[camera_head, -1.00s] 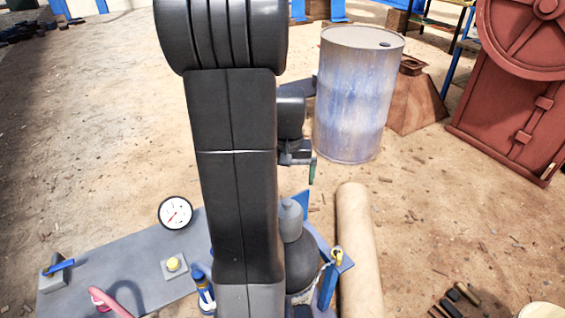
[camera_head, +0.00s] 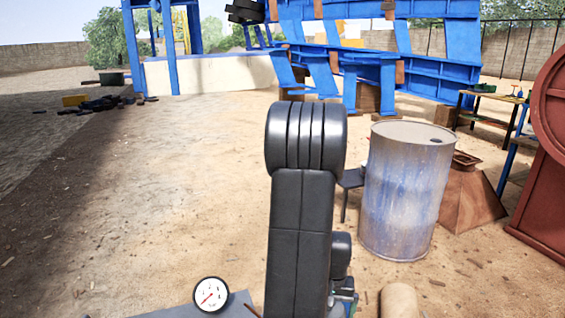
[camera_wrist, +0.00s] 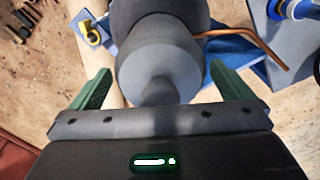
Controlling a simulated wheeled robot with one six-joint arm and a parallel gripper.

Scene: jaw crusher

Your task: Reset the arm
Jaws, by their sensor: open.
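My gripper (camera_wrist: 163,90) shows in the wrist view with its two green fingers spread apart.
A worn blue-grey drum (camera_head: 405,190) stands right of my arm. A pressure gauge (camera_head: 211,294) sits by a grey panel (camera_head: 165,311) at lower left. A red machine (camera_head: 545,165) stands at far right, blue steel frames (camera_head: 375,50) at the back. Sandy ground at left is open.

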